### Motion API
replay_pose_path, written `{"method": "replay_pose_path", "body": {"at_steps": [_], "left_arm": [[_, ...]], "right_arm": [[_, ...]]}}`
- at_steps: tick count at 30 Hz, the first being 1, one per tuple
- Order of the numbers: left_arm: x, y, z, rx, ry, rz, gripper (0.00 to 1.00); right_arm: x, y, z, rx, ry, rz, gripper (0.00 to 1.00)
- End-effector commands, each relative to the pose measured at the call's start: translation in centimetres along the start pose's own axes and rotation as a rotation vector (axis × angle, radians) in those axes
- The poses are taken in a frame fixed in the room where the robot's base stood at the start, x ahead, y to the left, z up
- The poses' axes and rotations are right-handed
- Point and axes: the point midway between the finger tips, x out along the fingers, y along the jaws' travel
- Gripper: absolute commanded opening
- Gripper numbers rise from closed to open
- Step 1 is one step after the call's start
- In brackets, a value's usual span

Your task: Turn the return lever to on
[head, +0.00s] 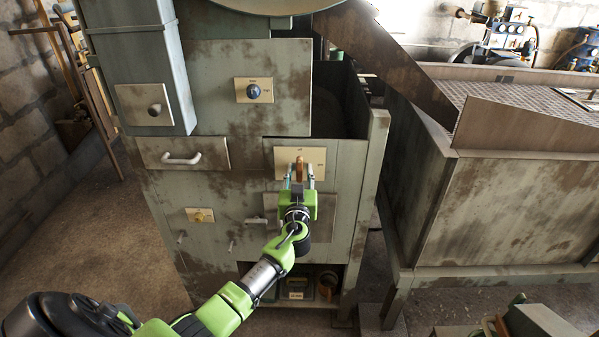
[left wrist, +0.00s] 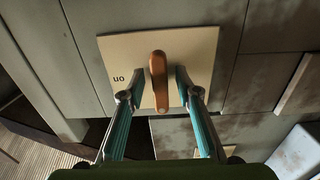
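The return lever (head: 299,165) is a short orange-brown handle on a cream plate (head: 314,156) on the front of the grey machine. In the left wrist view the lever (left wrist: 158,78) lies roughly along the picture's vertical, its rounded end towards my gripper. An upside-down "on" label shows on the plate (left wrist: 200,45), left of the lever. My left gripper (head: 298,181) is in front of the plate; in the left wrist view its fingers (left wrist: 158,90) are open, one on each side of the lever, with visible gaps. My right gripper is not in view.
A drawer handle (head: 181,159) and a yellow switch plate (head: 199,215) are to the left. An open shelf with small items (head: 326,284) is below. A rusty bin (head: 520,210) stands to the right.

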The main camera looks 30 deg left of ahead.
Motion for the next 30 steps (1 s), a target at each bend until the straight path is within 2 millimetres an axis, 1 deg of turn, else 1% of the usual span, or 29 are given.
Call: {"method": "replay_pose_path", "body": {"at_steps": [4, 7, 8, 20, 26, 30], "left_arm": [[0.0, 0.0, 0.0, 0.0, 0.0, 0.0, 0.31], [0.0, 0.0, 0.0, 0.0, 0.0, 0.0, 0.05], [0.0, 0.0, 0.0, 0.0, 0.0, 0.0, 0.0], [-0.1, 0.0, 0.1, 0.034, 0.001, 0.0, 0.0], [-0.1, 0.0, 0.2, 0.138, 0.001, 0.001, 0.0], [-0.1, -0.1, 0.3, 0.25, 0.001, 0.0, 0.0]], "right_arm": [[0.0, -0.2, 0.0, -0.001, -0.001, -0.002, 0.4], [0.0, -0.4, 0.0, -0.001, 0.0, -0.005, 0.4], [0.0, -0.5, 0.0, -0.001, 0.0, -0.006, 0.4], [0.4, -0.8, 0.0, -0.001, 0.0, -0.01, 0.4], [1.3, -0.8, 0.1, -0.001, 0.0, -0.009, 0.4], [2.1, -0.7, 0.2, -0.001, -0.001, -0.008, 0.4]]}}
